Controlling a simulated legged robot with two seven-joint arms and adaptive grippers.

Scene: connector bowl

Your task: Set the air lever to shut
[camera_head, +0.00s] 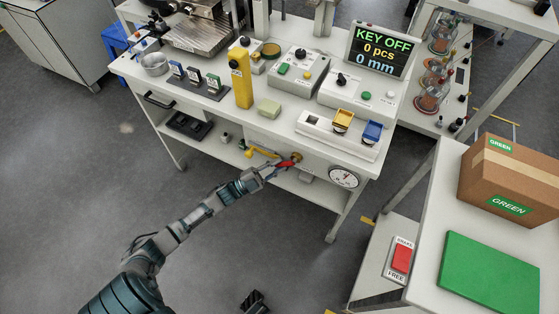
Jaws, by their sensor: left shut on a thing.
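The air lever is a small red handle (285,164) on a brass valve (296,157) at the front of the white workbench. My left gripper (268,172) reaches up from the lower left and is shut on the red lever, partly covering it. The lever points left and slightly down from the valve. A round white gauge (343,177) sits to the right of the valve on the bench front. A dark piece of my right gripper (254,302) shows at the bottom edge, away from the bench; its jaws are not clear.
A yellow handle (262,152) lies close to the left of the valve. The bench top holds a display (379,49) reading KEY OFF, 0 pcs, 0 mm, and a yellow post (240,80). A side table at right carries a cardboard box (512,180). The floor at left is clear.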

